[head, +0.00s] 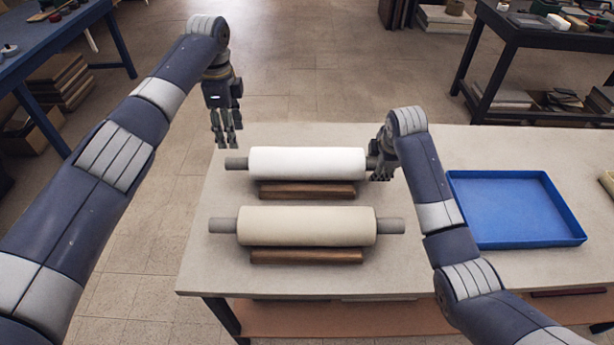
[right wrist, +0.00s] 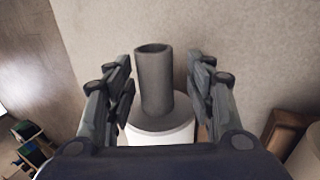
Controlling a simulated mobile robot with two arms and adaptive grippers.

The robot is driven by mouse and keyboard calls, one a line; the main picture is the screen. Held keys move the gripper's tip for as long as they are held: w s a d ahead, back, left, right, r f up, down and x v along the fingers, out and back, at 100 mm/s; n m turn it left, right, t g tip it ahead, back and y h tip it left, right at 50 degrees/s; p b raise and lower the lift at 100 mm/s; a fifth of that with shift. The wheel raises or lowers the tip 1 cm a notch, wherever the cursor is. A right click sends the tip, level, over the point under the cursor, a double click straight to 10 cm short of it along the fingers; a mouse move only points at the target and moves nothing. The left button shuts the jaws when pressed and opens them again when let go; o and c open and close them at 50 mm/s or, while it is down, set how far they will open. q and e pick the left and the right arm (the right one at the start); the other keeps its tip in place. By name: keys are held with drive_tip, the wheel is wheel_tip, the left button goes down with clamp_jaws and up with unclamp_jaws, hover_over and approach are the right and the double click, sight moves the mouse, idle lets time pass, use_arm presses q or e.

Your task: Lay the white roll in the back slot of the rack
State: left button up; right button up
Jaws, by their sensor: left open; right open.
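The white roll (head: 305,163), with a grey core sticking out at both ends, lies level at the back of the table. Low brown wooden bars (head: 307,190) show along its front side; I cannot tell if these are the rack. My left gripper (head: 227,138) is open, above and slightly left of the roll's left core end, apart from it. My right gripper (head: 381,173) is at the right core end. In the right wrist view its open fingers (right wrist: 160,88) stand on either side of the grey core (right wrist: 154,80), with gaps. No slot is clearly visible.
A cream roll (head: 307,226) lies parallel in front, with another brown bar (head: 306,257) before it. A blue tray (head: 512,208) sits empty on the right of the pale table (head: 215,262). Other tables (head: 540,35) with clutter stand behind.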

drive_tip(key=v, duration=1)
drive_tip(key=shift+s+r, duration=0.15)
drive_tip(key=shift+r, duration=0.1)
